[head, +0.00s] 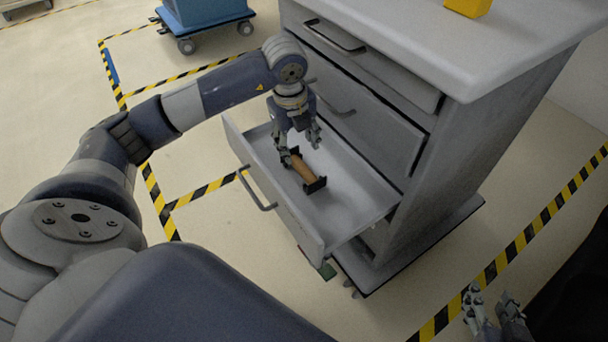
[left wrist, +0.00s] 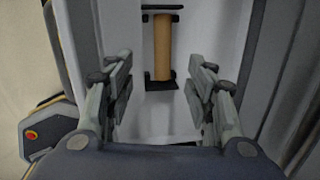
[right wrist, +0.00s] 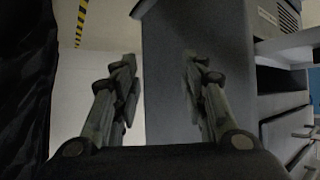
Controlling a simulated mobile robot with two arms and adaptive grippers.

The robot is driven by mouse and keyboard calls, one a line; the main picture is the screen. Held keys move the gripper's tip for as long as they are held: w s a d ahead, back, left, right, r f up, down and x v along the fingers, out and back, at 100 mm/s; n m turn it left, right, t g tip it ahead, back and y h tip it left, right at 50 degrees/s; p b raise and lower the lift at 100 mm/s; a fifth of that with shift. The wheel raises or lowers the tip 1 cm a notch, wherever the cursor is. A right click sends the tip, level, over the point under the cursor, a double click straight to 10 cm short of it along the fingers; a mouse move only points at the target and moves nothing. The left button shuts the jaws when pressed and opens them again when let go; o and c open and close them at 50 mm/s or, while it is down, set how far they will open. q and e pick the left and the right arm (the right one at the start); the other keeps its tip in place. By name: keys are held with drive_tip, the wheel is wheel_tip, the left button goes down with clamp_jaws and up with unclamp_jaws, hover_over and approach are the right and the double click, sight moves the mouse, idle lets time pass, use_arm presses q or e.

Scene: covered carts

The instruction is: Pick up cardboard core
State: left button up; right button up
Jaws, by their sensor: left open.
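The cardboard core (head: 303,170) is a brown tube lying between two black holders inside an open grey drawer (head: 347,207). In the left wrist view the core (left wrist: 162,48) stands lengthwise at the top centre, with a black holder at each end. My left gripper (head: 300,157) is over the drawer by the core. Its jaws (left wrist: 162,90) are open, apart from the core and to either side of its line, with nothing between them. My right gripper (head: 497,300) is away from the drawer at the lower right. Its fingers (right wrist: 160,75) are spread and empty.
The drawer belongs to a grey cabinet cart (head: 450,170) with closed drawers above. A yellow object (head: 467,7) sits on its top. The drawer's front wall and handle (head: 258,192) stand near my left arm. A blue cart (head: 205,12) is behind. Striped tape marks the floor.

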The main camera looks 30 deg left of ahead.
use_arm(q)
drive_tip(key=b, duration=0.1)
hover_over(303, 168)
drive_tip(key=s, duration=0.2)
drive_tip(key=f, duration=0.4)
drive_tip(key=shift+w+f, duration=0.25)
drive_tip(key=shift+f, duration=0.15)
drive_tip(key=shift+w+f, duration=0.1)
drive_tip(key=shift+f, duration=0.35)
drive_tip(key=f+b, duration=0.1)
drive_tip(key=f, duration=0.1)
drive_tip(key=w+f+b, duration=0.1)
drive_tip(key=f, duration=0.1)
drive_tip(key=shift+w+f, duration=0.1)
drive_tip(key=shift+f, duration=0.3)
use_arm(e)
drive_tip(key=w+a+r+t+y, duration=0.1)
drive_tip(key=w+r+t, duration=0.1)
drive_tip(key=r+t, duration=0.2)
drive_tip(key=w+a+r+t+y, duration=0.1)
drive_tip(key=r+t, duration=0.4)
drive_tip(key=r, duration=0.6)
drive_tip(key=shift+w+a+r+y, duration=0.3)
drive_tip(key=shift+w+a+y, duration=0.1)
drive_tip(key=shift+w+a, duration=0.15)
